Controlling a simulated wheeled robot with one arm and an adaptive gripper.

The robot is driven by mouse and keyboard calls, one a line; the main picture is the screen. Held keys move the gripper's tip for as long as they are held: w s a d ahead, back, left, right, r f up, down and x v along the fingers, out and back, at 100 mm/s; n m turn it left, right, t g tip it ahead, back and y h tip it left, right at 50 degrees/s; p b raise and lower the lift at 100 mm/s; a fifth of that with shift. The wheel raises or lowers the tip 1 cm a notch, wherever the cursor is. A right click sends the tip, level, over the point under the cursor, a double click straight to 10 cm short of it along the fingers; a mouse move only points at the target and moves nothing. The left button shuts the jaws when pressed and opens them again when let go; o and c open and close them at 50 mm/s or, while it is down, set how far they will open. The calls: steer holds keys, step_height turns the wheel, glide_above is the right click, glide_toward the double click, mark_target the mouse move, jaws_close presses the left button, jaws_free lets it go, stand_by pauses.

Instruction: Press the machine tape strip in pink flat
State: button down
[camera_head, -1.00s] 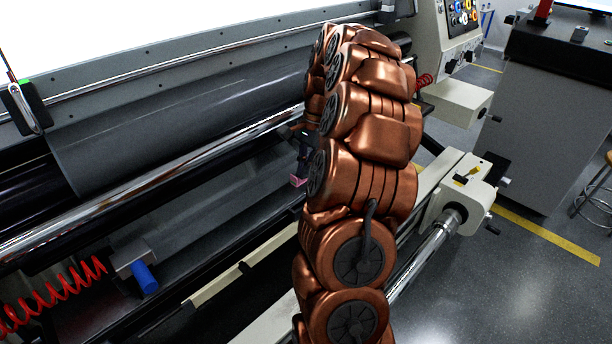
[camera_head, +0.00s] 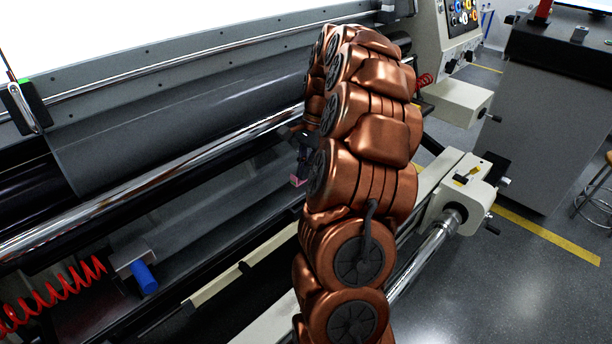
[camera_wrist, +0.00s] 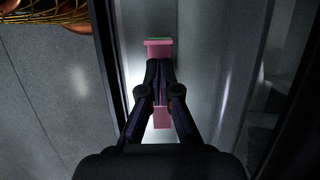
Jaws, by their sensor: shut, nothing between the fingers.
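The pink tape strip (camera_wrist: 161,117) lies lengthwise under my gripper in the wrist view, on a smooth grey sheet or panel of the machine. Its far end is a wider pink piece (camera_wrist: 158,50) with a thin green edge behind it. My gripper (camera_wrist: 159,64) is shut and empty, its dark fingertips over the strip's upper part and hiding its middle. Whether the tips touch the strip I cannot tell. In the head view a small pink bit (camera_head: 298,181) shows just below my gripper (camera_head: 303,160), left of my arm, which hides most of it.
A polished roller (camera_head: 150,188) runs across the machine close to my gripper. A red coiled hose (camera_head: 55,297) and a blue cylinder (camera_head: 144,278) are at lower left. A metal shaft (camera_head: 425,258) lies right of my arm. In the wrist view, dark rails flank the grey surface.

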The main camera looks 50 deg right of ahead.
stand_by(0.5)
steer(key=shift+r+p, duration=0.6)
steer(key=shift+r, duration=1.35)
steer(key=v, duration=0.7)
steer(key=shift+r, duration=0.2)
steer(key=shift+d, duration=0.1)
